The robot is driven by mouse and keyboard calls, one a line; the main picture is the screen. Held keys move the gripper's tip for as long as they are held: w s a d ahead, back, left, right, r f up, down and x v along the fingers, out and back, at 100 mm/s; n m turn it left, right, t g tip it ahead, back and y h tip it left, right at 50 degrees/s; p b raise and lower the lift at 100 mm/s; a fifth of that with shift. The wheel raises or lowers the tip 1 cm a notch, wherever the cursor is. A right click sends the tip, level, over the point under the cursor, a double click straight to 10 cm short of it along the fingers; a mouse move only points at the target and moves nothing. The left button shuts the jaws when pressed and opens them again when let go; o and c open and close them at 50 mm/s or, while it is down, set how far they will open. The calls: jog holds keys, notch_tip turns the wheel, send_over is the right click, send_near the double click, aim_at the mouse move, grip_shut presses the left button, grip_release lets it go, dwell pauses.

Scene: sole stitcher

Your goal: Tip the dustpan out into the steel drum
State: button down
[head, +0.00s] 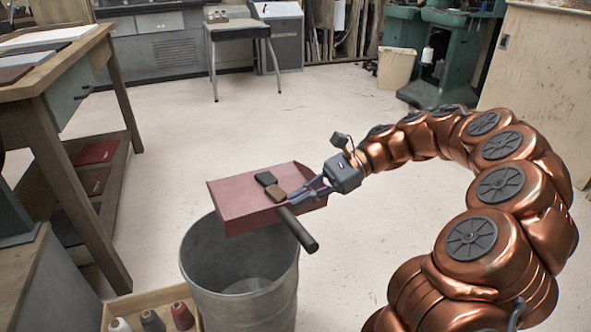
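The red dustpan (237,208) is held over the far part of the open steel drum (240,300), its pan looking roughly level or only slightly tilted. A black piece (266,178) and a brown piece (275,193) lie in the pan. Its dark handle (300,231) points toward the lower right. My gripper (303,193) reaches in from the right with its fingers at the dustpan's right side, and appears shut on it. The exact grip contact is partly hidden. The drum stands upright on the floor, and the visible part of its inside looks empty.
A crate (150,299) with several thread spools stands just left of the drum. A wooden workbench (60,110) is at the left. A small table (236,30) and a beige bin (397,67) stand at the back. The floor right of the drum is clear.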

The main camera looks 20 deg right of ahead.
aim_at(282, 199)
jog(key=shift+s+f+n+g+h, duration=0.8)
jog(key=shift+s+f+n+g, duration=1.6)
jog(key=shift+f, duration=1.65)
jog(key=w+r+m+g+p, duration=0.1)
jog(key=w+r+p, duration=0.1)
jog(key=p, duration=0.5)
jog(key=w+a+r+m+g+h+p, duration=0.1)
jog(key=m+p, duration=0.1)
jog(key=p, duration=0.5)
jog(key=w+a+r+m+g+p, duration=0.1)
jog(key=w+r+m+g+p, duration=0.1)
jog(key=p, duration=0.6)
jog(key=shift+w+a+r+h, duration=0.15)
jog(key=shift+w+r+h, duration=0.15)
jog(key=shift+w+h, duration=0.1)
jog(key=p, duration=0.3)
jog(key=shift+w+a+r+m+g, duration=0.25)
jog(key=shift+w+r+m+g, duration=0.05)
jog(key=shift+w, duration=0.05)
jog(key=p, duration=0.2)
jog(key=w+p, duration=0.1)
jog(key=p, duration=0.2)
jog(key=shift+a+r+m, duration=0.25)
jog(key=shift+m, duration=0.05)
jog(key=shift+f+p, duration=0.1)
jog(key=shift+p, duration=0.25)
